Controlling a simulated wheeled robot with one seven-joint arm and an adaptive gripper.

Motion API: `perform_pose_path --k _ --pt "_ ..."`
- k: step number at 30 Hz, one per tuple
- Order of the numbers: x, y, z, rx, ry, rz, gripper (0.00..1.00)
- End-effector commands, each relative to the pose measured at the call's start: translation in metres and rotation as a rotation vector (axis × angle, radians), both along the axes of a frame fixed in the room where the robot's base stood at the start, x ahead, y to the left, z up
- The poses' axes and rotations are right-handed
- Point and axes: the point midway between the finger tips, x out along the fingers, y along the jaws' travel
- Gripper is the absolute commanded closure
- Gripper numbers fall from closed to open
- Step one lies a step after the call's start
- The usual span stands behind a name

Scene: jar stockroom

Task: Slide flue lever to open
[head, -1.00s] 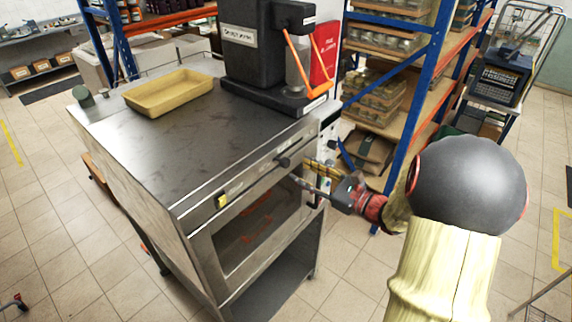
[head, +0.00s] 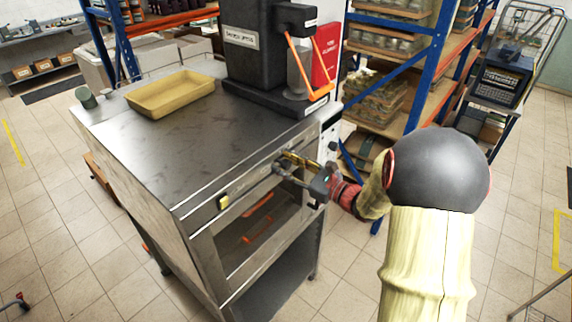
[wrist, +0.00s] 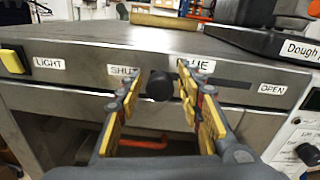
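The flue lever's round black knob (wrist: 160,86) is at the SHUT end of a dark slot (wrist: 228,83) in the steel oven's front panel. The slot runs right towards the OPEN label (wrist: 272,89); the FLUE label (wrist: 197,66) is partly covered by a finger. My gripper (wrist: 160,73) is open, with one yellow-padded finger on each side of the knob and small gaps showing. In the head view my gripper (head: 281,163) is at the oven's front panel and hides most of the knob.
A yellow light switch (head: 223,202) is on the panel's left. A yellow tray (head: 170,93) and a black dough press (head: 253,48) stand on the oven top (head: 185,140). A blue-and-orange shelf (head: 412,80) stands behind, right of the oven.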

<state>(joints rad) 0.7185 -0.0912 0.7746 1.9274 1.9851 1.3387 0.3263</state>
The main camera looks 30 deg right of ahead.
Motion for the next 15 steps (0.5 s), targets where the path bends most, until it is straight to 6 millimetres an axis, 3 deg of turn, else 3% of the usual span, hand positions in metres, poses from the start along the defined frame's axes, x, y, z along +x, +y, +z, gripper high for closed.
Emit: perform_pose_path --k 15 --pt "-0.0002 -0.0001 0.0001 0.000 0.000 0.000 0.94"
